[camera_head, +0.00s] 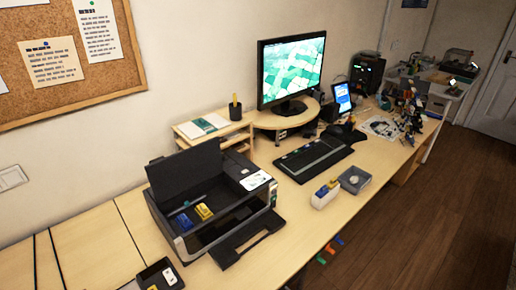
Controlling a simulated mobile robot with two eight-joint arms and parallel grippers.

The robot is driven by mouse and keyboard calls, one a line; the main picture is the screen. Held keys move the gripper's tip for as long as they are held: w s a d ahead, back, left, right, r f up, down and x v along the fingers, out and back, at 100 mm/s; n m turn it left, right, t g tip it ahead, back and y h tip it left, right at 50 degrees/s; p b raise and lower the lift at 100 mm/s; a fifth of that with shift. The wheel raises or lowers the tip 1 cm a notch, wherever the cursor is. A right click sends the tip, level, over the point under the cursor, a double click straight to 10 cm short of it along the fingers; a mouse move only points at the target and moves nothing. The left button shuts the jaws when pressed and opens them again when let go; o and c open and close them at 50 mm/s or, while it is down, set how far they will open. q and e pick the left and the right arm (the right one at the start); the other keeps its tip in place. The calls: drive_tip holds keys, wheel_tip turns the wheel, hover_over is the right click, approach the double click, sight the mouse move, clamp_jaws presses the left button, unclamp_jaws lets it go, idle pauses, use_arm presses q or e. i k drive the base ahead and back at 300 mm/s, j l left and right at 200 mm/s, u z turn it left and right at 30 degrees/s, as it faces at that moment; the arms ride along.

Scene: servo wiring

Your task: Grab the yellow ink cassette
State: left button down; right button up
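A black printer (265,205) stands on the desk with its lid raised and its front tray folded down. Inside it sits a yellow ink cassette (204,211), with a blue cassette (184,222) just to its left. A second small yellow piece (333,184) and a blue piece (322,191) sit in a white holder (320,201) on the desk right of the printer; they look like cassettes too, but are too small to be sure. Neither of my grippers is in view.
A grey open box (354,180) stands beside the white holder. A keyboard (314,157) and monitor (291,70) are behind. A dark tray (160,275) with small items is at the bottom left. Bare desk (88,245) lies left of the printer.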

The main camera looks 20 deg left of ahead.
sight(204, 212)
drive_tip(key=u, duration=1.25)
